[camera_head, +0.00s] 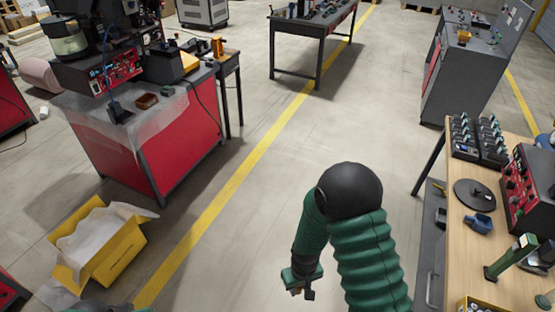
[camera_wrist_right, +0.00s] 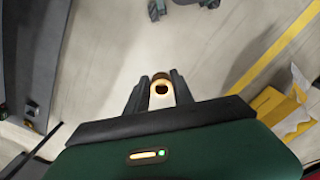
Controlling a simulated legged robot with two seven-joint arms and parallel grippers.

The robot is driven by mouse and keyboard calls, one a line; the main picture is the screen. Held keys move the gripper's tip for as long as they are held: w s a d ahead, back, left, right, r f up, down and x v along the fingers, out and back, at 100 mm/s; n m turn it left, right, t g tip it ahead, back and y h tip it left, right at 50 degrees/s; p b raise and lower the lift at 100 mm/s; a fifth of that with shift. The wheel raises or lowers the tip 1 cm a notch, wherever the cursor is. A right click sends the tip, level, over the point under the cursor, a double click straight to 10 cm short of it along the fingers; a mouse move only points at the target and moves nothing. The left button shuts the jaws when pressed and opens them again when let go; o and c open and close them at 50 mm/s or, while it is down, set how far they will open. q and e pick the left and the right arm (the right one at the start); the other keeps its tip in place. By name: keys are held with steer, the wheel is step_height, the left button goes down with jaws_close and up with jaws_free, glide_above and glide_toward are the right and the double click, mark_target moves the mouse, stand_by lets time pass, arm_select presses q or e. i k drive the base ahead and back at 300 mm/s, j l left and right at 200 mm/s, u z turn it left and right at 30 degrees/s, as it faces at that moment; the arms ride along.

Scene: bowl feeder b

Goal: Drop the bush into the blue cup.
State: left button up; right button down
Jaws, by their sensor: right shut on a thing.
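My right gripper (camera_head: 303,290) hangs over the open floor, left of the wooden workbench. In the right wrist view, its two dark fingers (camera_wrist_right: 161,92) are shut on a small brass-coloured bush (camera_wrist_right: 161,82), whose dark hole shows. In the head view the bush is too small to make out. A small blue cup (camera_head: 478,222) sits on the wooden bench, well to the right of and apart from the right gripper. Only a sliver of my left arm shows at the bottom left; its gripper is out of view.
The wooden bench (camera_head: 488,260) also holds a dark round plate (camera_head: 475,193), a green upright tool (camera_head: 510,255), black racks and a red machine (camera_head: 530,200). A yellow box (camera_head: 118,262) lies on the floor at left, near a red cabinet (camera_head: 185,140). The middle floor is clear.

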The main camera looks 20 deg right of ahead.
mark_target(476, 227)
steer(key=i+l+z, duration=0.25)
steer(key=z, duration=0.2)
steer(key=i+l+z, duration=0.15)
steer(key=i+z, duration=0.95)
steer(key=z, duration=0.15)
steer(key=i+j+z, duration=0.2)
steer(key=z, duration=0.25)
steer(key=i, duration=0.1)
